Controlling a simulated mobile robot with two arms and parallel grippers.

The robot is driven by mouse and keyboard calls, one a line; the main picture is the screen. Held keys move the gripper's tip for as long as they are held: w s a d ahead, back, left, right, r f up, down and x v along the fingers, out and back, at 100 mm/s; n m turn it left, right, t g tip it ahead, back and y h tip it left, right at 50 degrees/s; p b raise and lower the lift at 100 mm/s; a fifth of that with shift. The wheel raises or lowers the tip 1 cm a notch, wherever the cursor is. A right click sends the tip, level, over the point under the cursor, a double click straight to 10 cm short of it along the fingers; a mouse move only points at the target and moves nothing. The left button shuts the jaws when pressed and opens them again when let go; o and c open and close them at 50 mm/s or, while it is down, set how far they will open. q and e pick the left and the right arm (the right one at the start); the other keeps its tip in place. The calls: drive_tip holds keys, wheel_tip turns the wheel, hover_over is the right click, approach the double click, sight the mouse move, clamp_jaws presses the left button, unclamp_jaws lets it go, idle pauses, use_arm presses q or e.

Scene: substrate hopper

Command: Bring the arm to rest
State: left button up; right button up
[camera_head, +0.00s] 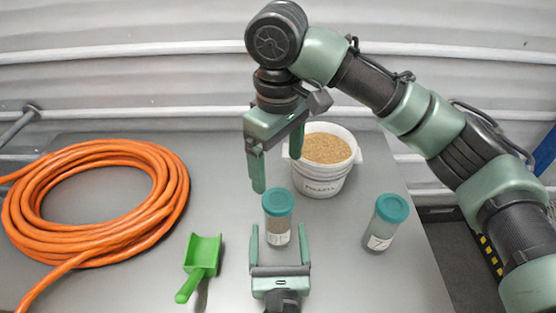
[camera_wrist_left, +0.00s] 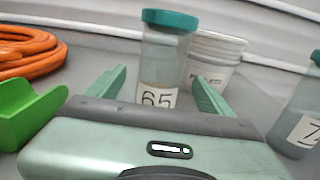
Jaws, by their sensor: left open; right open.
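My left gripper (camera_head: 280,240) is low over the table at the bottom of the head view. It is open, with its fingers pointing at a clear jar with a teal lid (camera_head: 278,213) labelled 65. In the left wrist view this jar (camera_wrist_left: 165,60) stands upright just beyond and between the open fingers (camera_wrist_left: 158,90); whether they touch it I cannot tell. My right gripper (camera_head: 277,172) hangs from the arm that comes in from the right. It is open and empty, pointing down above the table, in front of the white bucket.
A white bucket (camera_head: 318,181) of grainy tan material stands behind the jar. A second teal-lidded jar (camera_head: 385,222), labelled 7, stands to the right. A green scoop (camera_head: 202,258) and a coiled orange hose (camera_head: 165,215) lie to the left. The table (camera_head: 350,285) is bare at front right.

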use_arm(q)
drive_tip(key=shift+s, duration=0.4)
